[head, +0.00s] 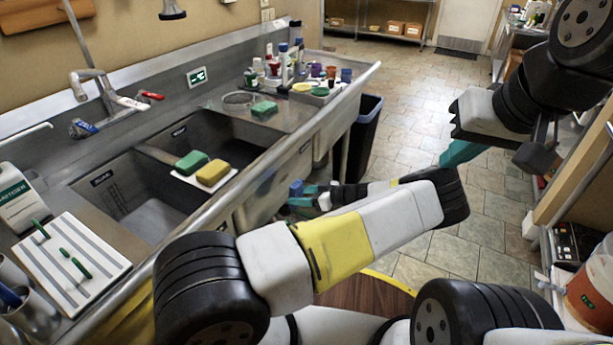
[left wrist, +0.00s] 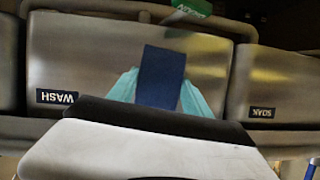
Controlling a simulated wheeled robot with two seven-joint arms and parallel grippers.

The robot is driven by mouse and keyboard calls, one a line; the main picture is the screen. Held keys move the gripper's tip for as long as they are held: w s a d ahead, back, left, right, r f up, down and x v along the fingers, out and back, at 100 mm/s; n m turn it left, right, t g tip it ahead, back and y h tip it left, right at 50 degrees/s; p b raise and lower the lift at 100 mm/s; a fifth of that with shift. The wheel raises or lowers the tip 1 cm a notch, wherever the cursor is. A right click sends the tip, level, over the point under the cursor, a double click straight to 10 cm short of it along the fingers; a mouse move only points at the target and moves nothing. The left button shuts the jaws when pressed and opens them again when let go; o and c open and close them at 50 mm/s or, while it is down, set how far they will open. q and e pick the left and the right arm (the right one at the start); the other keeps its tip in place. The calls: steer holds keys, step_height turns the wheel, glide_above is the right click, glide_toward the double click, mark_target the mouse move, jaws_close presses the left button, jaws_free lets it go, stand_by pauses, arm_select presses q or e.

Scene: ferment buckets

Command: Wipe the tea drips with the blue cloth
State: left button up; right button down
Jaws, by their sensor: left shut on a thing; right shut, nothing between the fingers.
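My left gripper (head: 303,198), with teal fingers, is beside the front of the steel sink (head: 213,207). It is shut on the blue cloth (head: 296,187), a small dark blue piece partly hidden by the fingers and arm. In the left wrist view the cloth (left wrist: 161,76) stands out flat between the teal fingers, in front of steel panels labelled WASH and SOAK, upside down. Whether it touches the steel I cannot tell. My right gripper (head: 460,153) is shut and empty, held over the floor at right. I cannot make out any tea drips.
A green sponge (head: 191,163) and a yellow sponge (head: 212,173) lie on a white board across the sink. A striped white board (head: 72,262) is at left. Bottles and cups crowd the far counter. A dark bin (head: 364,135) stands beyond the sink. The tiled floor (head: 410,110) is clear.

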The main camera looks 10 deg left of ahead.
mark_target(301, 187)
arm_select(q)
steer(key=shift+w+d+r+t, duration=0.15)
steer(key=shift+d+r, duration=0.15)
steer(key=shift+d, duration=0.45)
steer(key=shift+w+d+r+t, duration=0.15)
steer(key=shift+d+r, duration=0.15)
steer(key=shift+d, duration=0.4)
steer(key=shift+w+a, duration=0.35)
steer(key=shift+a, duration=0.6)
steer(key=shift+w+a, duration=0.3)
steer(key=shift+a, duration=0.7)
steer(key=shift+w+a, duration=0.35)
steer(key=shift+a, duration=0.6)
steer(key=shift+w+a+f, duration=0.1)
steer(key=shift+a+f, duration=0.05)
steer(key=shift+a, duration=0.4)
steer(key=shift+w+a, duration=0.15)
steer(key=shift+a, duration=0.35)
steer(key=shift+w+a, duration=0.15)
steer(key=shift+a, duration=0.35)
steer(key=shift+w, duration=0.1)
steer(key=shift+w+d+f, duration=0.1)
steer(key=shift+w+d, duration=0.25)
steer(key=shift+w, duration=0.45)
steer(key=shift+w+d, duration=0.35)
steer(key=shift+w, duration=0.4)
steer(key=shift+w+d, duration=0.25)
steer(key=shift+w, duration=0.65)
steer(key=shift+w+d, duration=0.25)
steer(key=shift+w, duration=0.6)
